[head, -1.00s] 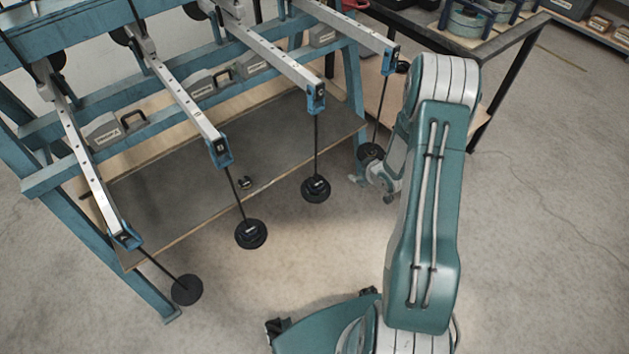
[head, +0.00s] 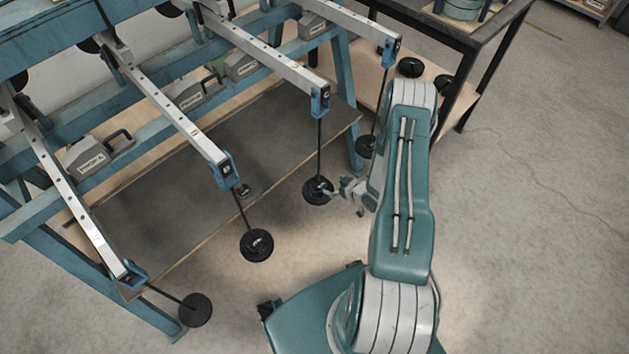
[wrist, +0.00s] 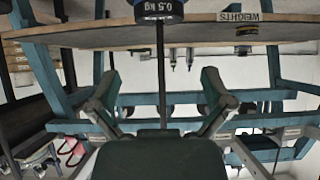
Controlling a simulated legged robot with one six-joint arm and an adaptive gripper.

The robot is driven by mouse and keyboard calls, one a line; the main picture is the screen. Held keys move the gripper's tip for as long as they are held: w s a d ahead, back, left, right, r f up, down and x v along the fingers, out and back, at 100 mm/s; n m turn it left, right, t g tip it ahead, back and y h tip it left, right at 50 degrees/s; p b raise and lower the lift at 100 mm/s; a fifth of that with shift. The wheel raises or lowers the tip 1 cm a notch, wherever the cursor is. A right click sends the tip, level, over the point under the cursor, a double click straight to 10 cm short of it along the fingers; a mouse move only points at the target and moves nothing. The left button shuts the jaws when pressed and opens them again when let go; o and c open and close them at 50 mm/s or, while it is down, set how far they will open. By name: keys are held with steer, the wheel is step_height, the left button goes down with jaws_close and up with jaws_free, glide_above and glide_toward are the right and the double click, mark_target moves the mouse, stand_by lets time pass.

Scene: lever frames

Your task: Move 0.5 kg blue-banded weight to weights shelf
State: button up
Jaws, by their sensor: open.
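The blue-banded 0.5 kg weight (wrist: 160,10) is at the top edge of the wrist view, partly cut off, with its label upside down. It is on a thin dark rod (wrist: 162,70). In the head view, the black weight stack (head: 318,190) hangs from the third lever from the left. My gripper (head: 340,190) is just right of that stack; whether it touches is unclear. In the wrist view my gripper (wrist: 160,88) has its fingers spread, with nothing held. The weights shelf (wrist: 110,37) carries an upside-down WEIGHTS label; it is the grey board (head: 160,195) under the levers.
A small yellow-banded weight (wrist: 243,50) sits on the shelf. Other weight stacks hang at left (head: 195,310), centre (head: 256,245) and right (head: 367,147). A blue frame post (head: 347,110) stands behind my gripper. A dark table (head: 480,25) is at the back right.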

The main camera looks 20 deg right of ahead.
mark_target(322, 185)
steer(key=w+f, duration=0.1)
steer(key=f, duration=0.1)
steer(key=w+a+f, duration=0.1)
steer(key=w+f, duration=0.2)
steer(key=f, duration=0.1)
steer(key=shift+w+a, duration=0.2)
steer(key=shift+a, duration=0.1)
steer(key=shift+x, duration=1.45)
steer(key=shift+f, duration=0.1)
steer(key=c, duration=1)
